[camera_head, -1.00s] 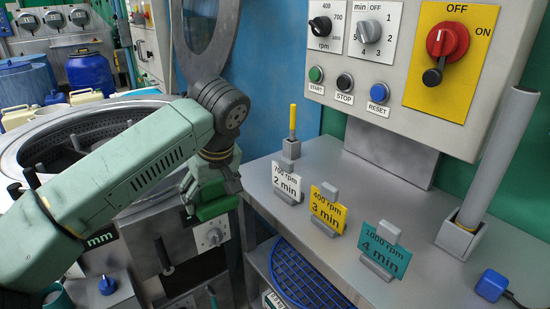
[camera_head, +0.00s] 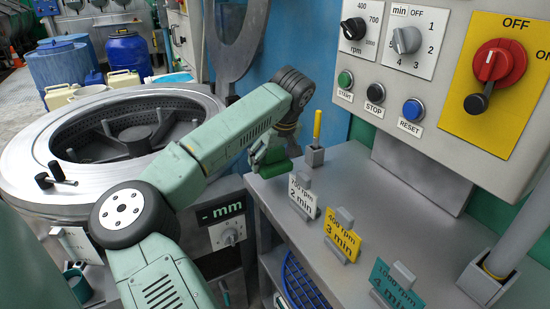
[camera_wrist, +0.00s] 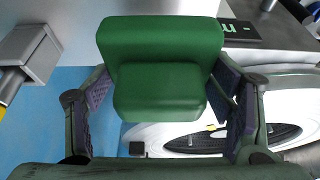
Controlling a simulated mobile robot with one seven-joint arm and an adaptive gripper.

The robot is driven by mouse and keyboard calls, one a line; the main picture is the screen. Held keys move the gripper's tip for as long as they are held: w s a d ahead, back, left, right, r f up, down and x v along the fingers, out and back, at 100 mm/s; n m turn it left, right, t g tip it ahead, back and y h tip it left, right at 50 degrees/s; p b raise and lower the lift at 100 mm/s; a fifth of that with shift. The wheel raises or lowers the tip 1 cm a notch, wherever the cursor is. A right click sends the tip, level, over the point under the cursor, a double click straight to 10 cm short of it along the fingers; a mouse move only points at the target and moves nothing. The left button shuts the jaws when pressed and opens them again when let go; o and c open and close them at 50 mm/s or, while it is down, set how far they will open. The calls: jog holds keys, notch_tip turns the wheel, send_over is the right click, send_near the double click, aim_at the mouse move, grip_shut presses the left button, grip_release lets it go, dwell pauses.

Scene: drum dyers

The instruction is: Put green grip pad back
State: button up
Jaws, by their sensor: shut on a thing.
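The green grip pad (camera_wrist: 160,65) is held between the fingers of my gripper (camera_wrist: 160,100) in the wrist view, filling the middle of the picture. In the head view my gripper (camera_head: 270,158) is over the left edge of the grey table, and the green pad (camera_head: 276,169) shows just beneath it. My gripper is shut on the pad. I cannot tell whether the pad touches the table. It is left of the grey holder with the yellow-handled tool (camera_head: 316,140).
On the grey table (camera_head: 275,200) stand signs: white (camera_head: 303,196), yellow (camera_head: 341,238) and teal (camera_head: 396,285). The control panel (camera_head: 440,75) rises behind. A round drum machine (camera_head: 110,140) is at left. A blue rack (camera_head: 300,280) sits below the table.

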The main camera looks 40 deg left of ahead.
aim_at(275, 165)
jog(key=shift+w+a, duration=0.2)
jog(key=shift+w, duration=0.35)
jog(key=shift+w+a, duration=0.15)
jog(key=shift+w, duration=0.35)
jog(key=shift+w+f, duration=0.1)
jog(key=shift+f, duration=0.1)
jog(key=shift+f+p, duration=0.85)
jog(key=shift+f, duration=0.8)
jog(key=shift+f, duration=0.15)
jog(key=o, duration=1.1)
jog(key=b+v, duration=0.3)
jog(key=v, duration=0.9)
